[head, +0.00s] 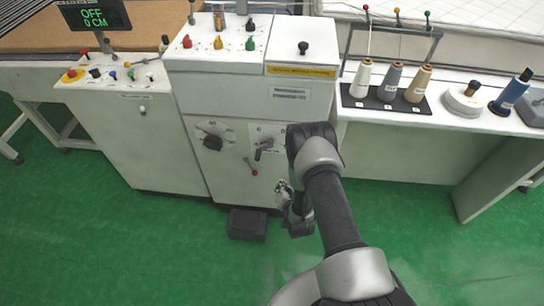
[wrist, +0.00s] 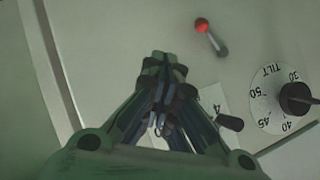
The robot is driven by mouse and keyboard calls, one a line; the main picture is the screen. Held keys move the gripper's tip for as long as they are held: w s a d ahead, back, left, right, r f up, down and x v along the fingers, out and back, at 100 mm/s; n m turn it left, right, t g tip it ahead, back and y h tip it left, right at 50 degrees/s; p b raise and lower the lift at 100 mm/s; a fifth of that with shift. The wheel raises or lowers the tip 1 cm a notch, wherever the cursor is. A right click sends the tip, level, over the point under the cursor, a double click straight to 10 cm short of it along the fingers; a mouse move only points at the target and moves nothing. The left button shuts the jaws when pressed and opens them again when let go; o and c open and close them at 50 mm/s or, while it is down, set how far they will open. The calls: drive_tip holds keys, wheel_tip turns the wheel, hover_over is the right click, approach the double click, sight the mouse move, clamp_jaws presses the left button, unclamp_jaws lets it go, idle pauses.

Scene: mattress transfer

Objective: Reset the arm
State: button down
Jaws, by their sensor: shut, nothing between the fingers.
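My gripper (head: 284,188) is low in front of the white machine cabinet (head: 180,165), at the lower right of its front. In the wrist view my gripper (wrist: 165,62) has its fingertips together and nothing between them. A red-tipped lever (wrist: 210,36) is just beyond the fingertips in the wrist view and also shows in the head view (head: 251,167). A tilt dial (wrist: 280,97) with a black knob is at the right of the wrist view. A numbered plate (wrist: 207,118) with a dark handle is partly hidden behind the fingers.
A black pedal box (head: 247,224) stands on the green floor below. A display (head: 94,15) reads OFF, 0 CM. The floor at lower left is clear.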

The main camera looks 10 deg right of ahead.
drive_tip(key=shift+w, duration=0.1)
drive_tip(key=w+r+n+g, duration=0.1)
drive_tip(key=w+r, duration=0.2)
drive_tip(key=r, duration=0.9)
drive_tip(key=w+r+n+g, duration=0.1)
drive_tip(key=w+r, duration=0.2)
drive_tip(key=r, duration=1)
drive_tip(key=s+r+n+g, duration=0.1)
drive_tip(key=s+r, duration=0.3)
drive_tip(key=r, duration=0.3)
drive_tip(key=s+r+n+g, duration=0.1)
drive_tip(key=s+r, duration=0.3)
drive_tip(key=r, duration=0.3)
drive_tip(key=s+r+n+g, duration=0.1)
drive_tip(key=s+r, duration=0.2)
drive_tip(key=s, duration=0.6)
drive_tip(key=s+a+r+g, duration=0.1)
drive_tip(key=s+r, duration=0.3)
drive_tip(key=s, duration=0.6)
drive_tip(key=s+r+n+g, duration=0.1)
drive_tip(key=s+r, duration=0.3)
drive_tip(key=s, duration=0.6)
drive_tip(key=shift+s+a+n, duration=0.15)
drive_tip(key=shift+s+n, duration=0.1)
drive_tip(key=shift+n, duration=0.05)
drive_tip(key=c, duration=2.3)
unclamp_jaws()
